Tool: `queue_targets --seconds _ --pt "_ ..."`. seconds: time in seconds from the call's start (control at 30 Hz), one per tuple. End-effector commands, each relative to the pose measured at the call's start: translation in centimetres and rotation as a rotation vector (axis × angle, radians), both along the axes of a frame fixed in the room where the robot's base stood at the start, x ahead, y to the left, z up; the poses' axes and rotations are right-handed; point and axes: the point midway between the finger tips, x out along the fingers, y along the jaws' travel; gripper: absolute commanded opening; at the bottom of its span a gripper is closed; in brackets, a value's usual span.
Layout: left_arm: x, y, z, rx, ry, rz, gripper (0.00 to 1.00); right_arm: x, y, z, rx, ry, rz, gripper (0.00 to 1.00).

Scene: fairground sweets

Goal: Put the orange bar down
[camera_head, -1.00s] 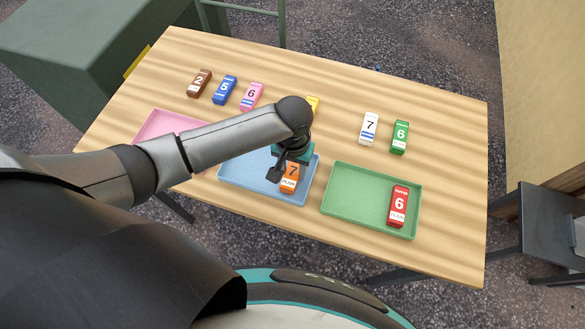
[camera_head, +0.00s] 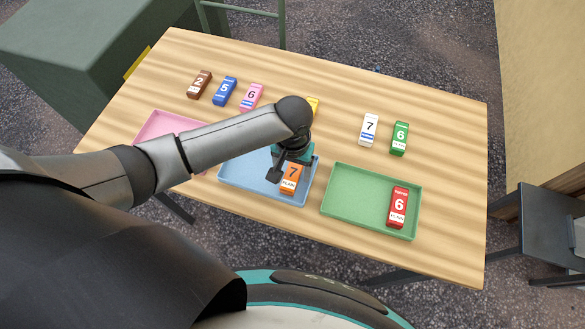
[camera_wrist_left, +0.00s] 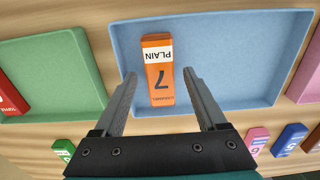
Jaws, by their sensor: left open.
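The orange bar (camera_head: 291,178), marked 7 and PLAIN, lies in the blue tray (camera_head: 240,183), near its right side in the head view. In the left wrist view the orange bar (camera_wrist_left: 158,75) lies flat on the floor of the blue tray (camera_wrist_left: 220,60). My left gripper (camera_head: 279,172) is open just above the bar. In the wrist view its two fingers (camera_wrist_left: 160,85) stand apart on either side of the bar's near end, with gaps to both sides. My right gripper is not in view.
A green tray (camera_head: 340,205) with a red bar (camera_head: 398,207) stands to the right. A pink tray (camera_head: 160,122) is to the left, partly behind my arm. White (camera_head: 369,129), green (camera_head: 400,137), pink (camera_head: 251,96), blue (camera_head: 225,90) and brown (camera_head: 199,84) bars stand farther back.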

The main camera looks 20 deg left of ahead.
Motion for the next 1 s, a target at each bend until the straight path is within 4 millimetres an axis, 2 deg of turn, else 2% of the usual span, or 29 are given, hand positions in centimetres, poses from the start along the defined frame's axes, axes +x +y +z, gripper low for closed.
queue_targets --seconds 0.3,0.5,0.7,1.0 --pt "0.2 -0.1 6.7 -0.002 -0.005 -0.001 0.74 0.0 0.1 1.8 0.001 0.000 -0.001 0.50" --pt "0.1 0.0 10.2 -0.001 -0.003 0.001 0.74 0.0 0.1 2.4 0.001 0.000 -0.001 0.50" --pt "0.1 0.0 11.6 -0.001 -0.001 0.001 0.74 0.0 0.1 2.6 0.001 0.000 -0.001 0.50" --pt "0.1 0.0 11.7 0.000 0.000 0.001 0.74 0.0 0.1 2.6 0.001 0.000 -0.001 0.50"
